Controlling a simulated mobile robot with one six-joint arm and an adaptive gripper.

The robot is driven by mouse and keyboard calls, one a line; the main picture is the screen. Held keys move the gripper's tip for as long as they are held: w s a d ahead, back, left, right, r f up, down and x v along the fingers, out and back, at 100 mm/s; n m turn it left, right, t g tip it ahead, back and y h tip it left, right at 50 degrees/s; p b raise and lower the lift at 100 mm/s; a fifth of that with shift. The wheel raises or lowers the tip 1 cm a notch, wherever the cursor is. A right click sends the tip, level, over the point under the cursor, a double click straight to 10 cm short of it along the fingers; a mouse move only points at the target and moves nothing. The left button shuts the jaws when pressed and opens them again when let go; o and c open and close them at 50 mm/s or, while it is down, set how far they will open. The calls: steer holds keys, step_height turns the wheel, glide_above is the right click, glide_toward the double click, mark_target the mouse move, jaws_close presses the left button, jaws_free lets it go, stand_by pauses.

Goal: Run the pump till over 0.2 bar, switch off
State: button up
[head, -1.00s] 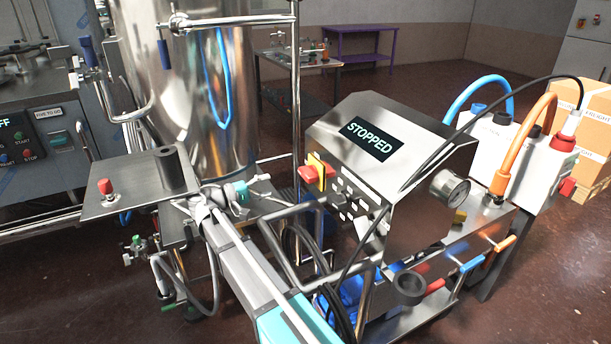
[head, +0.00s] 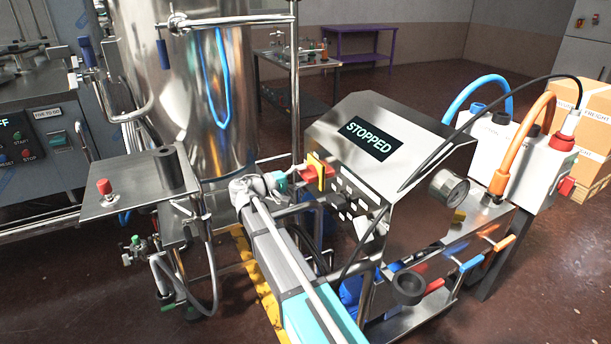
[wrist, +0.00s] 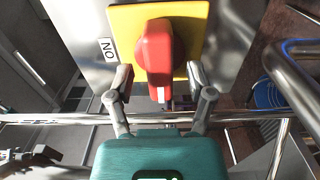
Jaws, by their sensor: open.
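The pump (head: 385,150) is a steel cabinet whose display (head: 371,137) reads STOPPED. On its left side is a red rotary switch on a yellow plate (head: 321,171). In the wrist view the red switch handle (wrist: 159,52) points toward my gripper, and an ON label (wrist: 108,49) lies left of the plate. My gripper (wrist: 162,82) is open, one finger on each side of the handle's lower end; whether they touch it I cannot tell. In the head view my gripper (head: 298,172) is at the switch. The round pressure gauge (head: 449,187) is too small to read.
A steel tank (head: 185,100) and a small shelf with a red button (head: 104,187) stand to the left. Metal tubes (wrist: 290,75) run close to the gripper. Blue and orange hoses (head: 535,125) and cartons (head: 590,125) are at the right.

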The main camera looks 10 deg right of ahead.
steer(key=shift+x, duration=0.95)
jaws_close()
